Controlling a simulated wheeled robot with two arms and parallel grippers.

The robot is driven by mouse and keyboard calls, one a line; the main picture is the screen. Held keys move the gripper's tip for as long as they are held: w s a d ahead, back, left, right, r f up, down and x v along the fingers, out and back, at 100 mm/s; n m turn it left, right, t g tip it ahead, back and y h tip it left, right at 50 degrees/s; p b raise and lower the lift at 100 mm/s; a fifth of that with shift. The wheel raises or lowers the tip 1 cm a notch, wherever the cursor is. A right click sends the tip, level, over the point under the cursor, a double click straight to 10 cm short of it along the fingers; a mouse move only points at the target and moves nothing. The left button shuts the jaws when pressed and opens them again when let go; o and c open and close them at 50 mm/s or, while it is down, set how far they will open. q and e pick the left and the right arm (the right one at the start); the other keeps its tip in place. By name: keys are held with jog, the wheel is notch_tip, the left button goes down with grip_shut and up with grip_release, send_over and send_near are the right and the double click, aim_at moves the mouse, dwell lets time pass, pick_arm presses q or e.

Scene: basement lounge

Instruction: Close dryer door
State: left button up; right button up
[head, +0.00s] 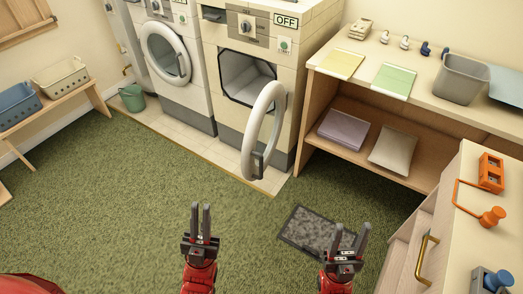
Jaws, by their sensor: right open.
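The dryer (222,100) is the white machine at top centre, with an OFF label and a green button on its panel. Its door (251,140), a thick white ring with a dark latch part low on its rim, stands wide open, swung out to the right side. The dark-rimmed drum opening shows, and the drum looks empty. My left gripper (200,208) is above the carpet, in front of and below the door, apart from it, its fingers a little apart and empty. My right gripper (351,228) is open and empty, right of the door over a mat.
A second machine (198,102) with a round door (166,53) stands left of the dryer. A wooden shelf (312,85) stands close right. A drawer cabinet (448,215) is near my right arm. A grey mat (302,228) lies on the carpet. Carpet at left is clear.

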pick_arm(q)
jog(key=w+d+f+m+g+b, duration=0.2)
jog(key=w+d+f+g, duration=0.1)
jog(key=w+f, duration=0.1)
jog(key=w+d+f+m+g+h+b, duration=0.1)
jog(key=w+d+f+m+g+b, duration=0.1)
jog(key=w+d+f+g, duration=0.1)
jog(key=w+d+f+m+g+b, duration=0.2)
jog(key=w+d+f+g, duration=0.1)
jog(key=w+d+f, duration=0.1)
jog(key=shift+w+d+f+h, duration=0.15)
jog(key=shift+f, duration=0.25)
jog(key=shift+w+d+f+h, duration=0.1)
jog(key=shift+w+f+h, duration=0.05)
jog(key=shift+f, duration=0.25)
grip_shut()
jog(key=m+g+y+b, duration=0.2)
jog(key=m+y+b, duration=0.1)
jog(key=y+b, duration=1.1)
send_near(262, 160)
jog(key=shift+y, duration=0.3)
jog(key=w, duration=0.3)
jog(key=w+d, duration=0.1)
jog(key=w, duration=0.1)
jog(key=shift+w+r, duration=0.1)
jog(key=shift+w, duration=0.2)
jog(key=shift+w+a, duration=0.25)
jog(key=shift+a, duration=0.65)
jog(key=shift+w+a, duration=0.25)
jog(key=shift+a, duration=0.65)
